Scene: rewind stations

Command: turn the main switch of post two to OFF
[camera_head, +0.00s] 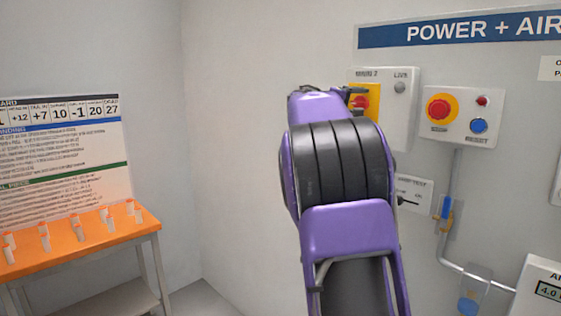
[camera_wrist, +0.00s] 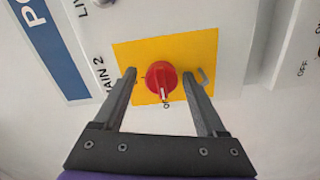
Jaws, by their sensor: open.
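The main switch is a red round knob (camera_wrist: 161,77) on a yellow plate (camera_wrist: 190,50), with "MAIN 2" lettering beside it in the wrist view. A pale mark on the knob points toward the picture's bottom, at a small label starting with "O" that I cannot fully read. My gripper (camera_wrist: 163,80) is open, one finger on each side of the knob, with gaps visible on both sides. In the head view, the knob (camera_head: 361,102) and yellow plate show partly behind my gripper (camera_head: 356,94); my arm hides the plate's left part.
A grey hook-like piece (camera_wrist: 205,76) sits on the plate by the right finger. Beside the switch box (camera_head: 400,125) is a box with a red-yellow emergency button (camera_head: 441,109) and blue reset button (camera_head: 478,126). An orange table (camera_head: 90,240) with small bottles stands left.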

